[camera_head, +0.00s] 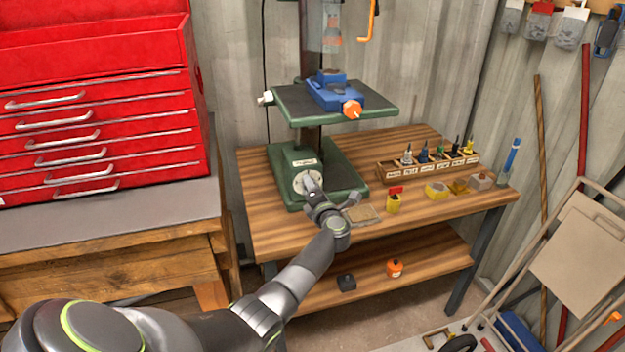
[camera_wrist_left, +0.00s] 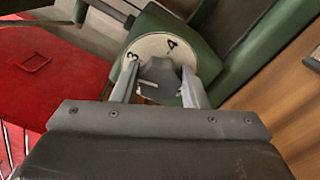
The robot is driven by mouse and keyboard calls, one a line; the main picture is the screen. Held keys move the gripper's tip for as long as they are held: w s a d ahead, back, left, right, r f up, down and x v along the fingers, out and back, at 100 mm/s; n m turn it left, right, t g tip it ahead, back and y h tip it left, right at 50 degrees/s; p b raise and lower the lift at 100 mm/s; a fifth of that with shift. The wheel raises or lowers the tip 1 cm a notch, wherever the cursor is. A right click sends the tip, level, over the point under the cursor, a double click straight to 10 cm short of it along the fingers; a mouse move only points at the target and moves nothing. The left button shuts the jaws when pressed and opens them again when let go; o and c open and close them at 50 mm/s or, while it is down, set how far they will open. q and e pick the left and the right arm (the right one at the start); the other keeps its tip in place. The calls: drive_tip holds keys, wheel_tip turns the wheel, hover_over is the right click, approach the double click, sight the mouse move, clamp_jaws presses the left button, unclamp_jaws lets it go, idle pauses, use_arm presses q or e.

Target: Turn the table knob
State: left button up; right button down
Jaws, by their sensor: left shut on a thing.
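The table knob (camera_wrist_left: 158,74) is a grey handle in front of a round white dial (camera_wrist_left: 150,44) marked 3 and 4 in the left wrist view. The dial also shows on the front of the green drill press base (camera_head: 345,178) in the head view. My left gripper (camera_head: 310,185) reaches it from the front and is shut on the knob, with one finger on each side. In the head view the gripper hides part of the dial and most of the knob. My right gripper is not in view.
The drill press stands on a wooden workbench (camera_head: 262,218); its green table (camera_head: 285,100) carries a blue vise (camera_head: 335,95). A wooden bit rack (camera_head: 392,172) and small yellow blocks sit to the right. A red tool chest (camera_head: 95,130) stands left, and a folded cart (camera_head: 580,255) right.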

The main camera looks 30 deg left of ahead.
use_arm(q)
drive_tip(key=shift+f+m+p, duration=0.1)
drive_tip(key=shift+m+p, duration=0.85)
drive_tip(key=shift+m, duration=0.55)
drive_tip(key=o, duration=1)
drive_tip(key=shift+c, duration=0.2)
drive_tip(key=shift+d, duration=0.1)
drive_tip(key=v, duration=1.7)
drive_tip(key=shift+d, duration=0.2)
drive_tip(key=shift+s, duration=0.1)
